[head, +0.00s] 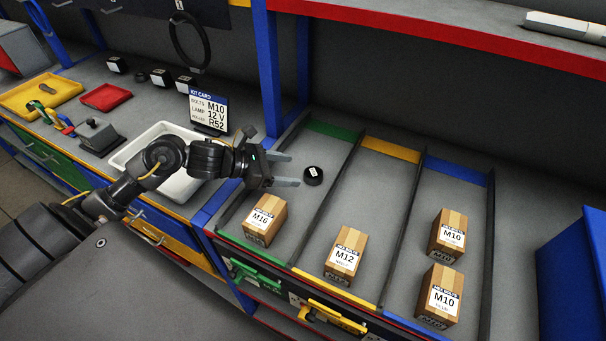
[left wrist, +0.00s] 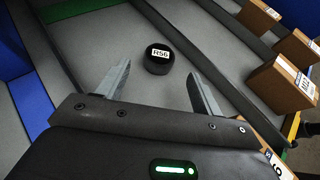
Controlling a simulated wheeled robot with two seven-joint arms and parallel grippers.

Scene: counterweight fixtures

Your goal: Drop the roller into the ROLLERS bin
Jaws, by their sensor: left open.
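A short black roller (head: 313,175) stands in the leftmost, green-ended lane of the sloped rack. In the left wrist view the roller (left wrist: 159,59) has a white label reading R56. My left gripper (head: 294,170) is open and empty over that lane, just left of the roller. In the left wrist view the roller is ahead of the open fingers, roughly centred between them; I cannot tell how far their tips are from it. No bin with a readable ROLLERS label shows. My right gripper is not in view.
Cardboard boxes marked M16 (head: 265,221), M12 (head: 345,256) and M10 (head: 448,236) stand in the lanes. A kit card (head: 209,110), white tray (head: 121,160), red tray (head: 106,97) and yellow tray (head: 42,95) are on the left bench, with several small black pieces behind. A red-edged shelf (head: 450,38) overhangs.

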